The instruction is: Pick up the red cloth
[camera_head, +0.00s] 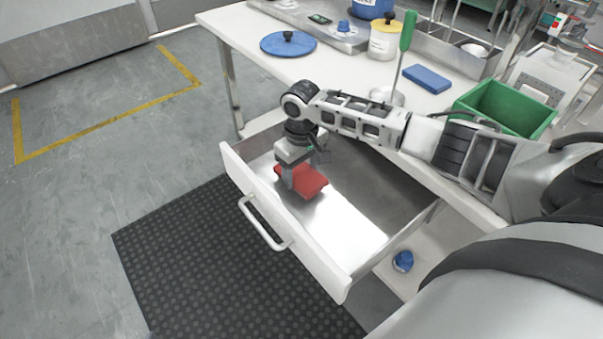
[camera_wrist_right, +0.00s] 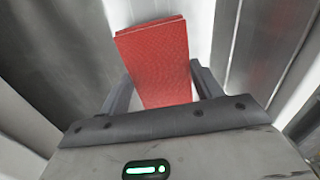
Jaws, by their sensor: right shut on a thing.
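The red cloth (camera_head: 308,181) is a folded, flat piece inside the open drawer (camera_head: 345,237), toward its left part in the head view. My right gripper (camera_head: 290,183) reaches down into the drawer and is shut on the cloth. In the right wrist view the cloth (camera_wrist_right: 158,62) stands between the two fingers of the right gripper (camera_wrist_right: 160,85). Whether the cloth still touches the drawer floor I cannot tell. My left gripper is not in view.
The white table (camera_head: 345,72) above the drawer holds a blue lid (camera_head: 288,44), a blue block (camera_head: 427,79) and a green bin (camera_head: 503,110). The drawer's front wall with its handle (camera_head: 266,224) stands over a black mat (camera_head: 215,265). A blue object (camera_head: 403,261) lies below, right of the drawer.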

